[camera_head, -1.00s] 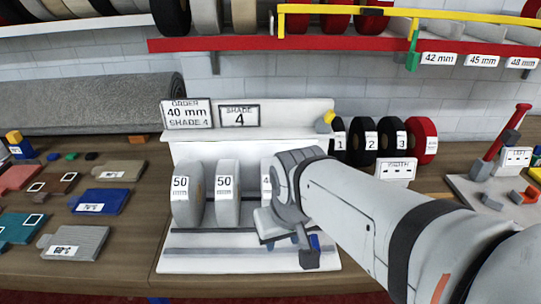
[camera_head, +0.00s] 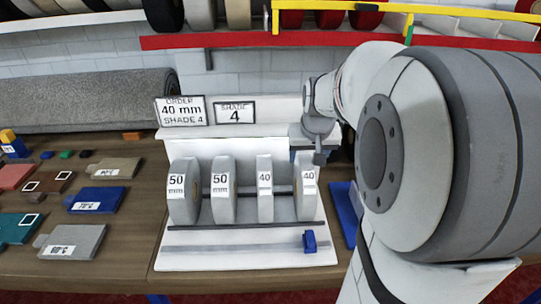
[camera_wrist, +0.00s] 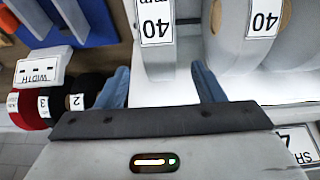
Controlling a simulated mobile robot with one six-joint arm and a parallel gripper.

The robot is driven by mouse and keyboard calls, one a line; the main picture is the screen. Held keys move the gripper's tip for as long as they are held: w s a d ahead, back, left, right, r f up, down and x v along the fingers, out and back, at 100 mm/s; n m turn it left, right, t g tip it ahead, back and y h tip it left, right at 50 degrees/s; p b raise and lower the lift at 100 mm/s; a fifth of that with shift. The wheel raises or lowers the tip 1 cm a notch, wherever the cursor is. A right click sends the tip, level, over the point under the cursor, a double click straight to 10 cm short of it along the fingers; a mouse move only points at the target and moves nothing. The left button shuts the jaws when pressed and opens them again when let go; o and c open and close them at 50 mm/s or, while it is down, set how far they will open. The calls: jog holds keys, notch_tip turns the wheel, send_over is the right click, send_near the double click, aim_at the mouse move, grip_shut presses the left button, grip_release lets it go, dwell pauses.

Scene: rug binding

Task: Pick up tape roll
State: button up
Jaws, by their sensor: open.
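Grey tape rolls stand upright in a row on a white stand (camera_head: 245,258). Two on the left, (camera_head: 184,195) and (camera_head: 223,190), are labelled 50 mm. Two on the right, one (camera_head: 265,195) and the rightmost (camera_head: 306,195), are labelled 40. The order sign (camera_head: 185,111) reads 40 mm, shade 4. My gripper (camera_wrist: 160,85) is open, its blue fingers apart and empty. In the head view my gripper (camera_head: 317,150) is over the rightmost 40 roll. In the wrist view that roll (camera_wrist: 156,55) lies ahead, lined up with the gap between the fingers; the other 40 roll (camera_wrist: 245,45) is beside it.
A small blue block (camera_head: 310,241) sits on the stand's front ledge. Numbered dark rolls (camera_wrist: 88,88) and a width sign (camera_wrist: 40,68) are close beside my gripper in the wrist view. A red shelf edge (camera_head: 240,41) runs above. Coloured sample pieces (camera_head: 95,200) lie left.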

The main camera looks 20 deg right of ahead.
aim_at(306, 162)
jog(key=p+x, duration=0.1)
jog(key=x, duration=0.4)
jog(key=shift+w+f, duration=0.15)
jog(key=shift+f, duration=0.05)
grip_shut()
dwell(0.5)
